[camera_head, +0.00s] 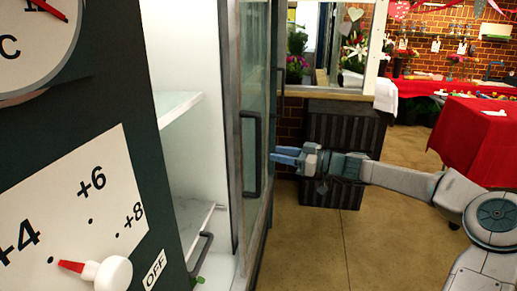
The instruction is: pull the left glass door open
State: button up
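The tall glass-door cabinet fills the left half, seen steeply from the side. A glass door (257,70) with a dark frame shows edge-on. It bears a dark upright handle (245,160). Another dark handle (280,97) shows at the door edge to its right, and a third (202,250) lower left. I cannot tell for sure which is the left door's handle. My gripper (273,154) comes in from the right, its blue fingers pointing left. The fingers are apart with a gap between them, and nothing shows between them. Their tips are close to the door edge; contact cannot be told.
The white cabinet interior with a shelf (178,105) shows at left. A dial (36,40) and a knob panel (75,215) are at near left. A dark ribbed crate (335,195) stands behind my gripper. Red-draped tables (470,140) are at back right. Open floor (350,250) lies below.

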jog(key=p+x, duration=0.1)
jog(key=x, duration=0.6)
jog(key=shift+a, duration=0.2)
jog(key=shift+c, duration=0.4)
grip_shut()
jog(key=shift+w+d, duration=0.1)
jog(key=shift+w, duration=0.05)
